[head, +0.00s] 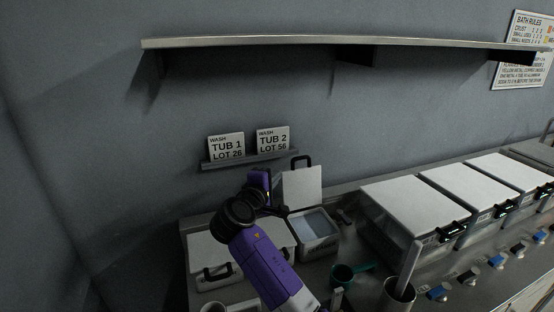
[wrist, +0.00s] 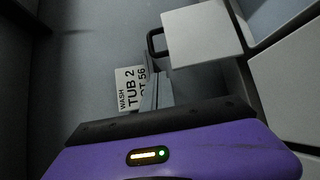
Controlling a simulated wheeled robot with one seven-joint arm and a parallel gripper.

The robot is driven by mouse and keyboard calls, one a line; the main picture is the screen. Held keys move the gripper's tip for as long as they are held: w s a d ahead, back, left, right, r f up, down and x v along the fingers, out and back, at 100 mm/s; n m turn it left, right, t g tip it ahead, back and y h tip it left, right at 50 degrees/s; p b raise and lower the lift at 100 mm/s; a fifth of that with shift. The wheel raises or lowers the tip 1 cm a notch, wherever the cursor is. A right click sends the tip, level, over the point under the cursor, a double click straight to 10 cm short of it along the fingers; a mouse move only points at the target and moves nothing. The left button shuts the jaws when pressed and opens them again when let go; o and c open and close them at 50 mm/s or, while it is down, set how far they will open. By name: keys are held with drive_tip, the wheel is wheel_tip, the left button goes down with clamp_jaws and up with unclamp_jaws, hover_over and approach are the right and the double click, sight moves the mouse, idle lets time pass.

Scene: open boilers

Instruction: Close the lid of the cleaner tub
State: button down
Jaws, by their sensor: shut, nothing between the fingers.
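A tub (head: 315,230) stands open on the steel counter, with pale liquid inside. Its light grey lid (head: 302,188) stands upright at the back, with a black handle at the top. In the wrist view the lid (wrist: 203,36) and its handle (wrist: 155,42) lie beyond the fingers. My gripper (wrist: 154,94) is shut and empty, near the lid on its left side. In the head view my purple arm hides the fingers. The labels do not name a cleaner tub; this open tub is the only one with a raised lid.
A closed tub (head: 214,273) sits left of the open one, partly behind my arm. Signs for Tub 1 (head: 226,147) and Tub 2 (head: 273,140) stand on a small ledge. Closed boilers (head: 410,207) line the right.

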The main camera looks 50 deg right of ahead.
sight(284, 172)
drive_tip(key=b+x, duration=0.1)
drive_tip(key=x, duration=0.2)
drive_tip(key=b+x, duration=0.2)
drive_tip(key=x, duration=0.1)
drive_tip(key=b+x, duration=0.1)
drive_tip(key=x, duration=0.2)
drive_tip(key=shift+w+b, duration=0.3)
drive_tip(key=shift+w+d, duration=0.2)
drive_tip(key=shift+d, duration=0.4)
